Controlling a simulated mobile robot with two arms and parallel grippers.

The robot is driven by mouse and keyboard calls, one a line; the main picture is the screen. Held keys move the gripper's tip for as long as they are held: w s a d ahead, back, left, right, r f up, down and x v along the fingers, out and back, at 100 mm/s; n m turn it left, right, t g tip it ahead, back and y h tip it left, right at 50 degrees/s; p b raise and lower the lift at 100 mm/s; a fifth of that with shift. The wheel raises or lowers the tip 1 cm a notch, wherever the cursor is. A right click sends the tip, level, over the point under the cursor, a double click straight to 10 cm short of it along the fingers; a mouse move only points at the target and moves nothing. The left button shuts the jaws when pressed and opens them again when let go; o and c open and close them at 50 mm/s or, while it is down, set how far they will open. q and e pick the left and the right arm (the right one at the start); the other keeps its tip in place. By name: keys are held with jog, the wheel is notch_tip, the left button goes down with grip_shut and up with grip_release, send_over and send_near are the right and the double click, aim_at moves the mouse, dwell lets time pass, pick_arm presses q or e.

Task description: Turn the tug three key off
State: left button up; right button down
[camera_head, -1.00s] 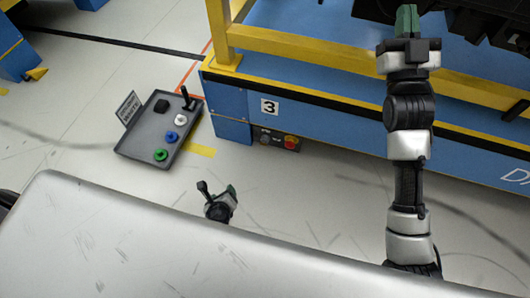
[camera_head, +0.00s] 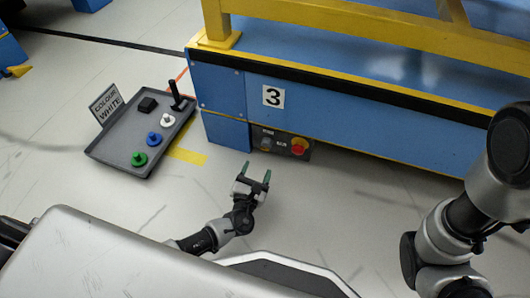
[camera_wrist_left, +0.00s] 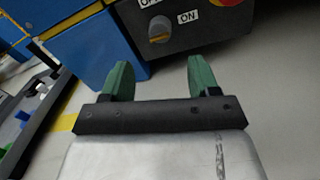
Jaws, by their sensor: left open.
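The blue tug marked 3 (camera_head: 340,115) carries a dark control panel (camera_head: 281,144) low on its side. The panel has a grey key knob (camera_head: 265,143) on the left and a red button (camera_head: 299,146) on the right. In the left wrist view the key knob (camera_wrist_left: 160,27) is close ahead, with an ON label (camera_wrist_left: 188,17) at its right and a partly cut-off label above. I cannot tell its setting. My left gripper (camera_head: 257,171) is open and empty, short of the panel and touching nothing; its green fingers (camera_wrist_left: 161,75) point toward the knob. My right gripper is out of view.
A yellow rail (camera_head: 380,35) runs above the tug's deck. The floor before the panel is clear.

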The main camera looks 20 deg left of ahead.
aim_at(264, 149)
pick_arm(q)
jog(key=w+b, duration=0.1)
jog(key=w, duration=0.2)
jog(key=w+b, duration=0.2)
jog(key=w, duration=0.2)
jog(key=shift+w+f, duration=0.2)
jog(key=shift+w, duration=0.1)
jog(key=shift+w+a+r+b, duration=0.1)
jog(key=shift+w+b, duration=0.35)
jog(key=shift+w, duration=0.15)
jog(key=c, duration=0.9)
